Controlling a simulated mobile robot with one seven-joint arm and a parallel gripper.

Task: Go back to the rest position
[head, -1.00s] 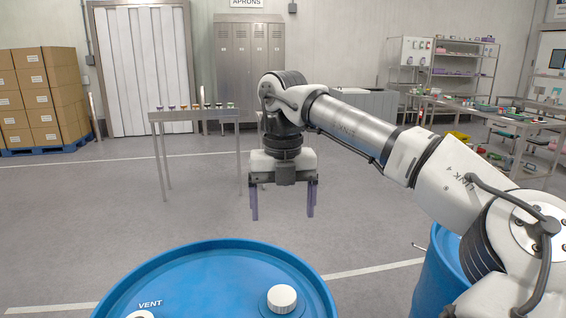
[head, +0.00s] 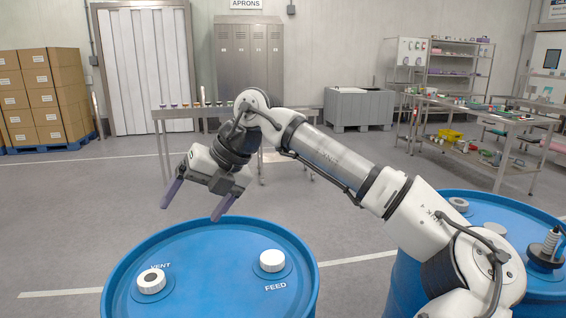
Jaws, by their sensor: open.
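My gripper (head: 196,203) is open and empty in the head view, its two purple fingers spread apart. It is tilted, with the fingers pointing down and to the left. It shows in front of the far edge of a blue drum (head: 208,262); I cannot tell how high it is above the drum. My arm reaches in from the lower right and bends at the wrist.
The near drum has a white VENT cap (head: 151,281) and a white FEED cap (head: 272,261). A second blue drum (head: 440,262) stands at the right, partly behind my arm. A narrow table (head: 180,112), stacked boxes (head: 45,95) and a workbench (head: 490,118) stand farther back. Grey floor between is clear.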

